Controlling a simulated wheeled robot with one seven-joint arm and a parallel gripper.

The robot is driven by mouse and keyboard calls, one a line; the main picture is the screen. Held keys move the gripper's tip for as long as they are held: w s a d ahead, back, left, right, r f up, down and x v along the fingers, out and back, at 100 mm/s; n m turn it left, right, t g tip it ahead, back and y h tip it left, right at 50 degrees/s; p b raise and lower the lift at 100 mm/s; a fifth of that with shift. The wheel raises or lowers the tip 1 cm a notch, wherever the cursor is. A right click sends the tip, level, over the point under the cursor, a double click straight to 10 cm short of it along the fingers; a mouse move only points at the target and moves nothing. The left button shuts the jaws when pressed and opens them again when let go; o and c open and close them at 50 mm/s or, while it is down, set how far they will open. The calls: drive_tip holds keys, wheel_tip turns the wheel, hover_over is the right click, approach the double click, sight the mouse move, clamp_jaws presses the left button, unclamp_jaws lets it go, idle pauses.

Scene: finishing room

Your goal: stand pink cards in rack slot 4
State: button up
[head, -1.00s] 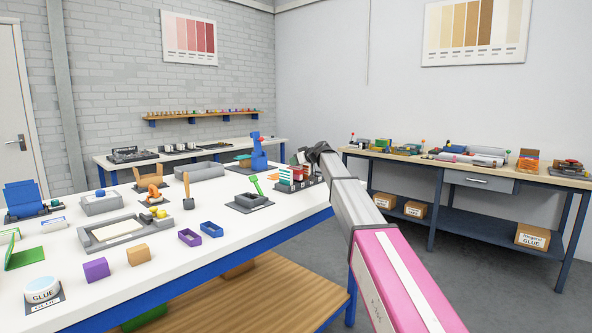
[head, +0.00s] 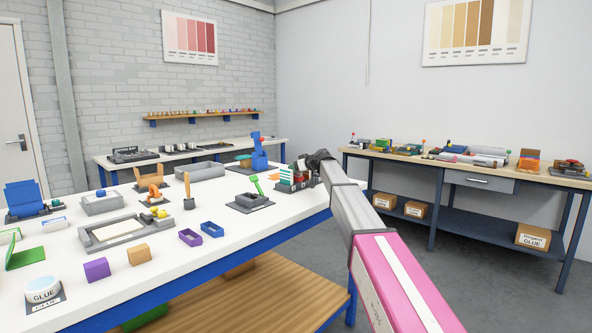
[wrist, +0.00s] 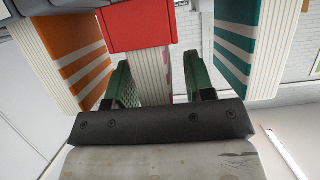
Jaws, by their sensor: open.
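My gripper (wrist: 161,83) is open, with one green finger on each side of a block of pale cards (wrist: 152,72) with pink marks on its side. A red piece (wrist: 140,27) covers the upper part of this block in the wrist view. An orange-and-white striped block (wrist: 75,48) stands to the left and a teal-and-white one (wrist: 240,45) to the right, outside the fingers. In the head view my gripper (head: 312,166) is at the right of the card rack (head: 284,188) at the table's far right end. The rack's slot numbers cannot be read.
A grey tray with a green-handled tool (head: 250,203) sits left of the rack. Blue (head: 212,230) and purple (head: 190,237) open boxes lie nearer on the white table (head: 200,275). A second bench (head: 470,175) stands at right, with open floor between.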

drive_tip(key=v, duration=1.2)
drive_tip(key=shift+r, duration=0.25)
